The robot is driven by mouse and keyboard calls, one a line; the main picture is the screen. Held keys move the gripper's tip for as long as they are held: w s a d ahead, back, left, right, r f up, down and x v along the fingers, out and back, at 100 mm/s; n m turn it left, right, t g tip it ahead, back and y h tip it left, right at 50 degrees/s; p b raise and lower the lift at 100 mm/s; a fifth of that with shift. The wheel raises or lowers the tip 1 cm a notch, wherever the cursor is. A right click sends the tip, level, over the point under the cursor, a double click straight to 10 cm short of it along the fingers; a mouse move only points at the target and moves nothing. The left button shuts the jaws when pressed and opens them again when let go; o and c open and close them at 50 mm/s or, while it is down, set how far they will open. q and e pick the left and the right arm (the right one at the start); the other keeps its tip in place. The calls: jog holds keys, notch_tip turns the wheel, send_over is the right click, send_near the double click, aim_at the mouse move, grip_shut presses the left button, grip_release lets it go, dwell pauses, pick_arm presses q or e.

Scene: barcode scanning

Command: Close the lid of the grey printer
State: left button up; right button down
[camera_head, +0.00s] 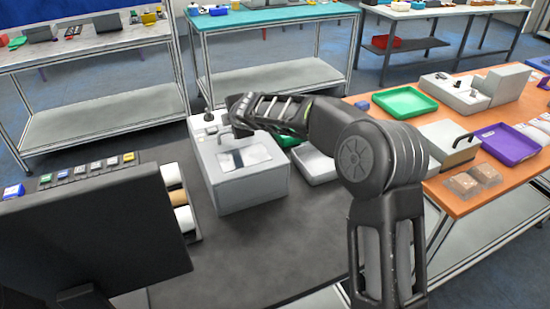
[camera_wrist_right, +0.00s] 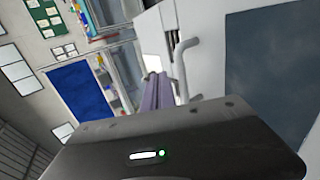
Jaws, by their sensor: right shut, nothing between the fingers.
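The grey printer (camera_head: 238,190) is a pale box on the dark table. Its lid (camera_head: 265,139) has a window and a bent handle (camera_head: 222,135), and lies low over the body; I cannot tell whether it is fully shut. My right gripper (camera_head: 236,128) reaches over from the right to the printer's back left, above the lid. In the right wrist view the shut, empty fingers (camera_wrist_right: 155,85) are beside the pale handle (camera_wrist_right: 183,65). Whether they touch it is unclear. My left gripper is not in view.
A dark monitor (camera_head: 90,240) stands at the front left. A white tray (camera_head: 318,167) is right of the printer, partly behind my arm. The orange table (camera_head: 510,195) at right carries a green tray (camera_head: 405,102) and a purple tray (camera_head: 508,145).

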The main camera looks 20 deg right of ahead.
dwell(0.5)
jog(key=shift+s+a+r+b, duration=0.1)
jog(key=shift+s+r+b, duration=0.25)
jog(key=shift+s, duration=0.2)
jog(key=b+v, duration=0.1)
jog(key=v, duration=0.5)
jog(key=shift+s, duration=0.2)
jog(key=shift+r, duration=0.15)
